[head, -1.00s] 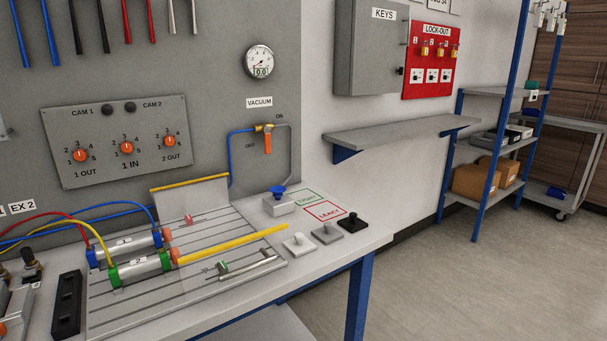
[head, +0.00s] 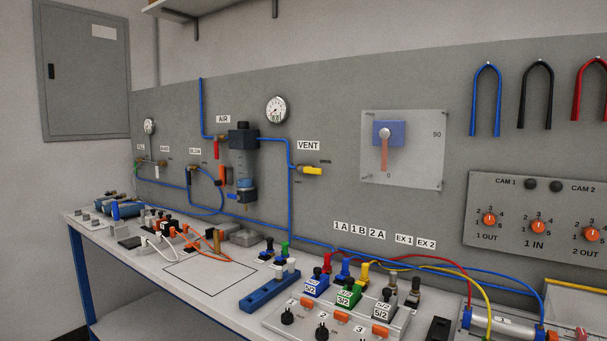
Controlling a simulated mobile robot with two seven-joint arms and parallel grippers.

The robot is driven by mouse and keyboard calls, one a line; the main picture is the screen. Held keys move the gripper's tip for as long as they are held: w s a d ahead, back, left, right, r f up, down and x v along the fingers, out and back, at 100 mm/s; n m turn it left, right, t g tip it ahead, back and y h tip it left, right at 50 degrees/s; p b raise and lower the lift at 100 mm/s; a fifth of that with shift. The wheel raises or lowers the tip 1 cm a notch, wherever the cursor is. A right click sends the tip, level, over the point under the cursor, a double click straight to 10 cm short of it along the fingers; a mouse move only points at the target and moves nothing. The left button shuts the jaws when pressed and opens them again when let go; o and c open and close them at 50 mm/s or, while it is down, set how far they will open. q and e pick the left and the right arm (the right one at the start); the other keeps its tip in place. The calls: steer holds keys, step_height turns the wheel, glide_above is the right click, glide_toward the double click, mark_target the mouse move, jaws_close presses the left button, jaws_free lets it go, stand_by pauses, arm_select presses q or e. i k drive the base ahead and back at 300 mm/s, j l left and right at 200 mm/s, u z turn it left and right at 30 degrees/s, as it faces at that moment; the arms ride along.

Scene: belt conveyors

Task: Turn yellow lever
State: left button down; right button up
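The yellow lever (head: 312,171) sits on the grey back panel in the head view, right of centre-left and just below the VENT label (head: 308,146). It lies roughly horizontal, on a small brass valve at the end of the blue tube. Neither of my grippers shows in the head view.
Left of the yellow lever are a red lever (head: 216,149), a filter unit (head: 243,160) and a round gauge (head: 276,110). An orange-handled dial plate (head: 402,185) is to its right. The bench (head: 190,285) below holds valve blocks, a blue rail (head: 269,290) and tubing.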

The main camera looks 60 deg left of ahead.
mark_target(302, 169)
steer(key=u, duration=2.1)
